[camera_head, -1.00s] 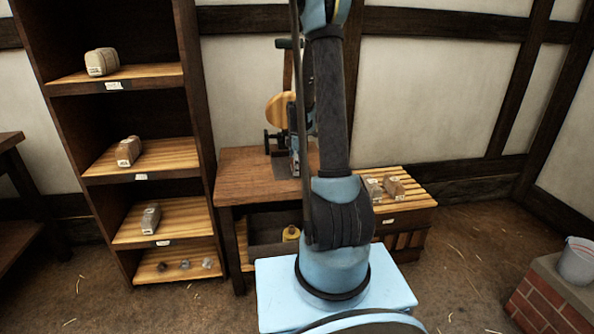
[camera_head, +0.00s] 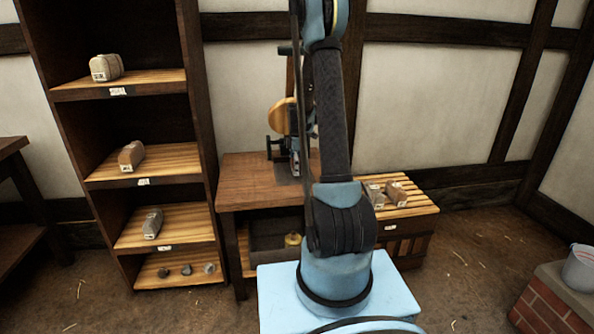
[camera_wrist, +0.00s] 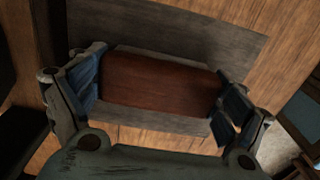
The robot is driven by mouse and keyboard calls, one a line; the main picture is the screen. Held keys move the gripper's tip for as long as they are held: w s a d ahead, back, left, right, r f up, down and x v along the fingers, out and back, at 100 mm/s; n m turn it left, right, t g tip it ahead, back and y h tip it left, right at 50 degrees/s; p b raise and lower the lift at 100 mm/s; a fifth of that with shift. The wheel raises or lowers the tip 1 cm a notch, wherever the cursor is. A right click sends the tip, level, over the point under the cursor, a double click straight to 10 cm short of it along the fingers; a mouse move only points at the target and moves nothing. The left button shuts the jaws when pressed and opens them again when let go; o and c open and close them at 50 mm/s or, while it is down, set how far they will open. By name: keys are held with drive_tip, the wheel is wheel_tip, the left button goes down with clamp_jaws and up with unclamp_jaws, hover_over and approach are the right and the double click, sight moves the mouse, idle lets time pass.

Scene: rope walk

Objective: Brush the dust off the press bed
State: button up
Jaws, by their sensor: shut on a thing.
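In the wrist view my gripper (camera_wrist: 160,92) is shut on a reddish-brown wooden block (camera_wrist: 158,82), which looks like the back of a brush. Its blue finger pads press on the block's two ends. The block is over a flat grey plate (camera_wrist: 225,50), apparently the press bed. Bristles are hidden, and I cannot tell whether they touch the plate. No dust can be made out. In the head view the press, with a round wooden part (camera_head: 281,117), stands on a wooden bench (camera_head: 240,180). My arm hides much of it and the gripper.
A tall shelf (camera_head: 205,110) with labelled blocks stands left of the bench. A low slatted crate (camera_head: 415,205) holding blocks stands to the right. A bucket (camera_head: 580,264) sits on brickwork (camera_head: 550,312) at the far right. The floor between is mostly clear.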

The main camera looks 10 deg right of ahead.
sight(290, 173)
drive_tip(key=shift+a, duration=0.9)
drive_tip(key=shift+s, duration=4)
drive_tip(key=shift+a+f, duration=0.1)
drive_tip(key=shift+a, duration=0.75)
drive_tip(key=shift+w, duration=0.15)
drive_tip(key=shift+c, duration=0.5)
drive_tip(key=shift+w, duration=3.9)
drive_tip(key=shift+c, duration=0.6)
